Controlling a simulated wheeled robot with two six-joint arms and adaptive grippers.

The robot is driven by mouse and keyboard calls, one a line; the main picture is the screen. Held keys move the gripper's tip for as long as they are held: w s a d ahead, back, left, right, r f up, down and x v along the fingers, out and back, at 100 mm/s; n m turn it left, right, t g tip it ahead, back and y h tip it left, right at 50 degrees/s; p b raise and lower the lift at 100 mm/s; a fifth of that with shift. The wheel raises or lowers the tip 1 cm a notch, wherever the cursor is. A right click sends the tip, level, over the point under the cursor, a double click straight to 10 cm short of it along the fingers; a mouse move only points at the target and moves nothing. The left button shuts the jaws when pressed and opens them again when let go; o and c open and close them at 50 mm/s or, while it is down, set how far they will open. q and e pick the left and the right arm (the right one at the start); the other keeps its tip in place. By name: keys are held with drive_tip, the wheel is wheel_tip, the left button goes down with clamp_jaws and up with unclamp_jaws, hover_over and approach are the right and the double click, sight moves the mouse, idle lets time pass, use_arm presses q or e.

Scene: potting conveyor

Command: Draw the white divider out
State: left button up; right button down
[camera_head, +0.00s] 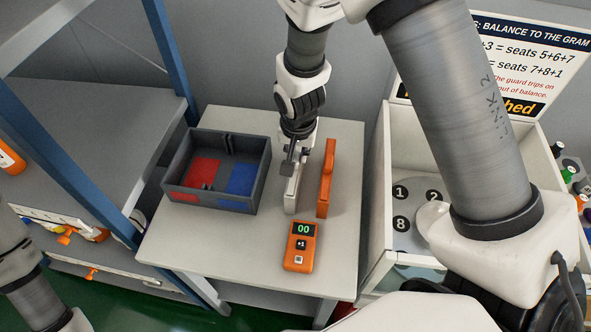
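The white divider (291,195) stands upright on the small table, to the right of the dark grey box and left of a similar orange divider (326,180). My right gripper (291,160) points down at the top of the white divider, with a dark finger against its upper part. The other finger is hidden, so I cannot tell whether the grip is closed on it. The grey box (178,192) has red and blue floor areas and slotted walls, and no divider shows inside it. My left gripper is out of view; only part of my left arm shows at lower left.
An orange handheld device (300,246) reading 00 lies at the front of the table (255,260). A blue-framed shelf (95,210) stands at left. A white case with numbered seats (400,222) stands at right, partly behind my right arm. A sign (535,62) stands behind it.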

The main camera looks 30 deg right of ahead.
idle(0.3)
drive_tip(key=w+p+v, duration=0.1)
drive_tip(key=p+v, duration=0.6)
drive_tip(key=v, duration=0.1)
drive_tip(key=shift+w+d+r, duration=0.25)
drive_tip(key=shift+d+r, duration=0.05)
idle(1.3)
drive_tip(key=shift+w+p+v, duration=0.15)
drive_tip(key=shift+p+v, duration=0.6)
drive_tip(key=shift+w+p+v, duration=0.15)
drive_tip(key=shift+p+v, duration=0.55)
drive_tip(key=shift+p, duration=0.05)
drive_tip(key=shift+d+r, duration=0.15)
drive_tip(key=w+p+v, duration=0.1)
drive_tip(key=p+v, duration=0.4)
drive_tip(key=v, duration=0.1)
drive_tip(key=shift+d+r, duration=0.25)
drive_tip(key=shift+r, duration=0.25)
drive_tip(key=shift+w+m, duration=0.1)
drive_tip(key=shift+m, duration=0.2)
